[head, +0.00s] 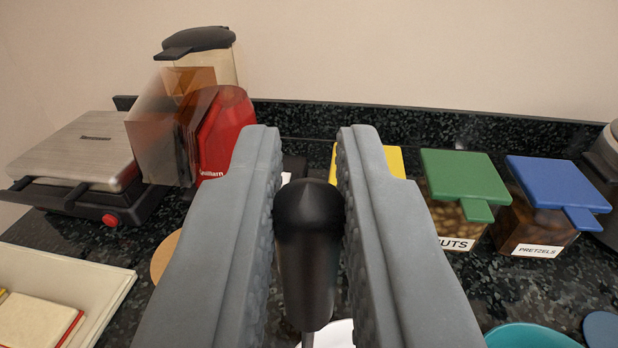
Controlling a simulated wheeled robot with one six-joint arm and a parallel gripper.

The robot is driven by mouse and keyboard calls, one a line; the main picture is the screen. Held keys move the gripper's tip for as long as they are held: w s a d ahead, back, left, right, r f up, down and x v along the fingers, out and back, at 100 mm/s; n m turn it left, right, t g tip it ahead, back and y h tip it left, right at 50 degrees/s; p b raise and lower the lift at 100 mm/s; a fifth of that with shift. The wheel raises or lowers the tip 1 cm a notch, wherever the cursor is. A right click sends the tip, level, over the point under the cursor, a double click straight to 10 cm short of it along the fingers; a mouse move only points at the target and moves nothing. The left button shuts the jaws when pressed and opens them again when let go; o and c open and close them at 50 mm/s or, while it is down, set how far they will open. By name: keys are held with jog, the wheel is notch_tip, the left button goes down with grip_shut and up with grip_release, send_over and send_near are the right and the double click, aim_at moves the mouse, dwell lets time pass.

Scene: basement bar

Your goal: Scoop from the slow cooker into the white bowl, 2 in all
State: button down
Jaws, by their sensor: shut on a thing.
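My gripper (310,160) fills the middle of the head view, its two grey fingers pointing away over the counter. It is shut on a black handle (306,255), which stands close to upright between the fingers. A thin shaft runs down from the handle; its lower end is out of view. Part of a white rim or dish (335,334) shows below the handle at the bottom edge. I cannot tell if it is the white bowl. I cannot make out the slow cooker for certain; a grey rounded appliance is cut off at the right edge.
A contact grill (80,150) stands at left, beside a red machine (226,130) and a tall dispenser. Jars with green (464,176) and blue (557,183) lids, and a yellow-lidded one, line the back right. A cream tray (90,278) is front left, a teal bowl (530,336) front right.

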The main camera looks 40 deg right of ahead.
jog(key=shift+a, duration=0.1)
jog(key=shift+w+a+r, duration=0.15)
jog(key=shift+a+r, duration=0.15)
jog(key=shift+d+r, duration=0.2)
jog(key=shift+r, duration=0.75)
